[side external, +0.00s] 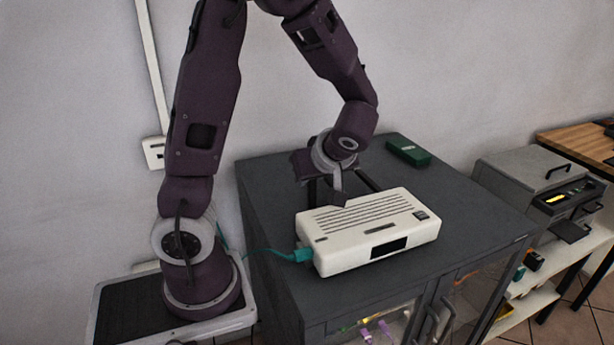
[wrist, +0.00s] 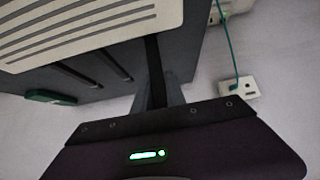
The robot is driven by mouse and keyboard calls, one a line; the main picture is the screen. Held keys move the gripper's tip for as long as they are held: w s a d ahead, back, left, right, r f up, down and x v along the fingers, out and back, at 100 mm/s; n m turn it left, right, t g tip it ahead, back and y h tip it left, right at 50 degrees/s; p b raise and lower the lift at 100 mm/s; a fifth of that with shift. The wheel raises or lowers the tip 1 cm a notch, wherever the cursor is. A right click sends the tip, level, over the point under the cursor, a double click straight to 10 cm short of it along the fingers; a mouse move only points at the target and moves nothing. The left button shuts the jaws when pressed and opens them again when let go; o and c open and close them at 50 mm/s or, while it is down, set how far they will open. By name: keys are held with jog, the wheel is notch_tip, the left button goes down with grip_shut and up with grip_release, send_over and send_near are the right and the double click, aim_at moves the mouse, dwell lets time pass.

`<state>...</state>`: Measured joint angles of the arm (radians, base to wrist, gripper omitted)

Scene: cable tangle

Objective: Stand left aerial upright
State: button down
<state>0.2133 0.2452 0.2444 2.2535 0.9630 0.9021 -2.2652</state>
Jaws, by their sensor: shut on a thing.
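The white router (side external: 368,232) lies flat on the dark cabinet, its slotted top up. My gripper (side external: 328,192) is low at its back edge, toward the left end. In the wrist view my gripper (wrist: 160,97) is shut on a dark strip, the left aerial (wrist: 153,65), which runs from the router's edge to the jaws. Its angle is hard to tell, as the fingers partly hide it. Another dark aerial (side external: 368,180) slants low behind the router, to the right of the gripper. The wrist view shows two dark bars (wrist: 113,63) (wrist: 76,74) low behind the router.
A teal cable (side external: 272,253) is plugged into the router's left end. A small green box (side external: 408,152) lies at the cabinet's back right. The cabinet top (side external: 470,225) is clear right of the router. A wall stands close behind, with an outlet (wrist: 238,88).

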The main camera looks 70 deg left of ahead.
jog(key=shift+d, duration=0.2)
dwell(0.4)
jog(key=c, duration=1.4)
grip_release()
jog(key=shift+o, duration=0.2)
jog(key=v, duration=0.7)
jog(key=shift+d, duration=0.1)
